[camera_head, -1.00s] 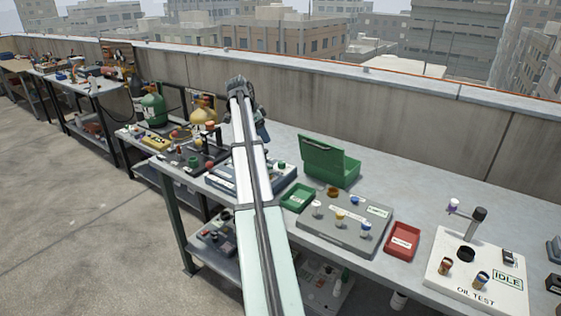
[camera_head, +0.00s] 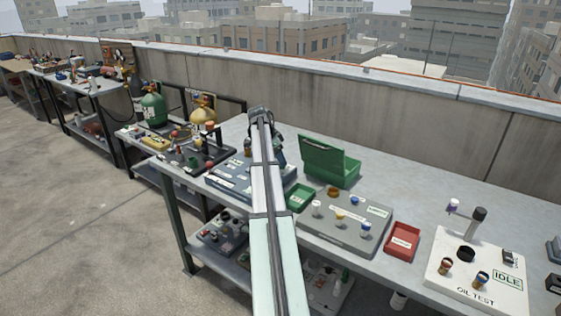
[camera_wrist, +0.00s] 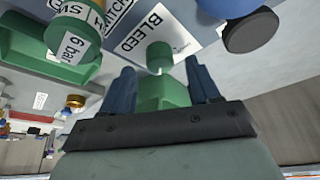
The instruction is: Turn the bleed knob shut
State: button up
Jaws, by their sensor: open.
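The bleed knob (camera_wrist: 159,55) is a small green knob beside a white "BLEED" label (camera_wrist: 143,35) in the wrist view. My gripper (camera_wrist: 160,75) is open, with one blue finger on each side of the picture below the knob. The knob appears just beyond the fingertips, between their lines; I cannot tell the exact gap. A green block also shows between the fingers, nearer the palm. In the head view my gripper (camera_head: 279,158) hangs over the right part of the blue-grey panel (camera_head: 222,179), and my arm hides the knob there.
A green cylinder with a "6 bar" label (camera_wrist: 73,42) is at upper left in the wrist view, and a blue part with a dark round end (camera_wrist: 250,30) at upper right. In the head view, an open green case (camera_head: 330,165), green tray (camera_head: 300,197) and grey panel (camera_head: 325,230) stand right.

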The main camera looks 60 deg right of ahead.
jog(key=shift+x, duration=1.1)
jog(key=c, duration=1)
